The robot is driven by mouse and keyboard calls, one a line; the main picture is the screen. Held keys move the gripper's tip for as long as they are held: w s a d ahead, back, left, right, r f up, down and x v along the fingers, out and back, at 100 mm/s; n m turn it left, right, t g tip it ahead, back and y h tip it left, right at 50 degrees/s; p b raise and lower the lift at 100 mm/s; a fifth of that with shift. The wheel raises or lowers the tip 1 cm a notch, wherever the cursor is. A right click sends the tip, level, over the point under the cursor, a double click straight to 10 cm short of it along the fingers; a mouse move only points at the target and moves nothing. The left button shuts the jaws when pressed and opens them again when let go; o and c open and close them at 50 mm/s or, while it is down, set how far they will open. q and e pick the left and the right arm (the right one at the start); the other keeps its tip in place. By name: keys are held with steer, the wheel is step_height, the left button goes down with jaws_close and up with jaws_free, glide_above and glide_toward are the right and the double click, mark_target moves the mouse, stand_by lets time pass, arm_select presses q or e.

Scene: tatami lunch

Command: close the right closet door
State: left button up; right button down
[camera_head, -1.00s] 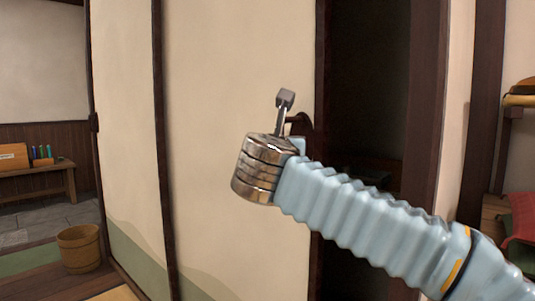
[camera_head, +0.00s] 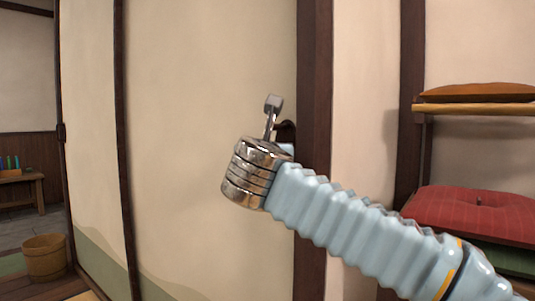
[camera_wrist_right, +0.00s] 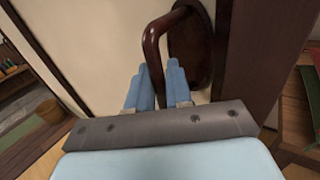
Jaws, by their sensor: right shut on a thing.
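The right closet door (camera_head: 205,90) is a cream sliding panel with a green band low down. Its right edge lies against the dark brown post (camera_head: 314,90), and no dark opening shows between them. The dark brown door handle (camera_head: 287,130) is mostly hidden behind my wrist in the head view. In the right wrist view the curved handle (camera_wrist_right: 153,48) stands out from a round dark plate (camera_wrist_right: 192,50). My right gripper (camera_wrist_right: 160,85) has its blue fingers shut around the handle's bar. My left gripper is not in view.
Another cream panel (camera_head: 92,120) stands left of the door. A wooden bucket (camera_head: 45,258) is on the floor at the far left.

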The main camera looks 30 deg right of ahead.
steer(key=shift+s+f, duration=0.1)
steer(key=c, duration=1.2)
jaws_free()
steer(key=shift+s+d, duration=0.1)
steer(key=shift+s, duration=0.1)
steer(key=v, duration=1.3)
steer(key=shift+s+a, duration=0.25)
steer(key=shift+a, duration=0.05)
